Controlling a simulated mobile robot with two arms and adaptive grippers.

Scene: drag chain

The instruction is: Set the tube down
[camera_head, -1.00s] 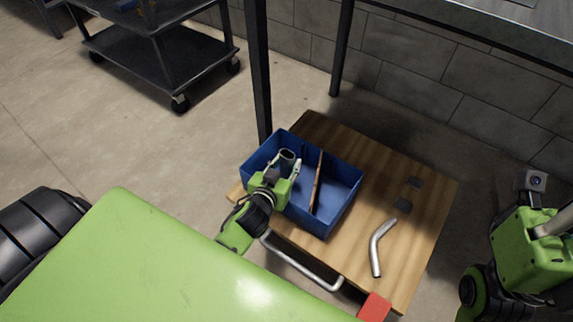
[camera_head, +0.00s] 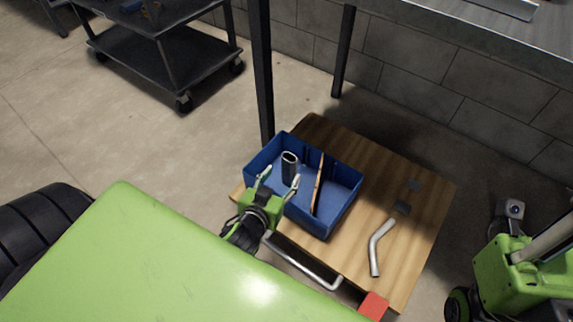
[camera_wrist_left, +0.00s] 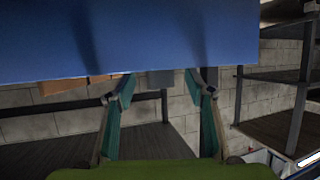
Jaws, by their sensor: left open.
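A short grey tube (camera_head: 290,166) with a dark open top stands nearly upright in the left compartment of the blue bin (camera_head: 338,222). My left gripper (camera_head: 279,183) is open just in front of the tube, at the bin's near wall. Its two fingers are spread and apart from the tube. In the left wrist view the open fingers (camera_wrist_left: 160,88) have nothing between them, and the blue bin wall (camera_wrist_left: 130,38) fills the top. The tube is not seen there. My right arm shows at the right edge, but its fingers do not show.
The bin sits on a wooden board (camera_head: 410,250), split by a thin brown divider (camera_head: 318,185). A red block (camera_head: 373,305) is at the front edge. A table leg (camera_head: 261,75) stands behind the bin.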

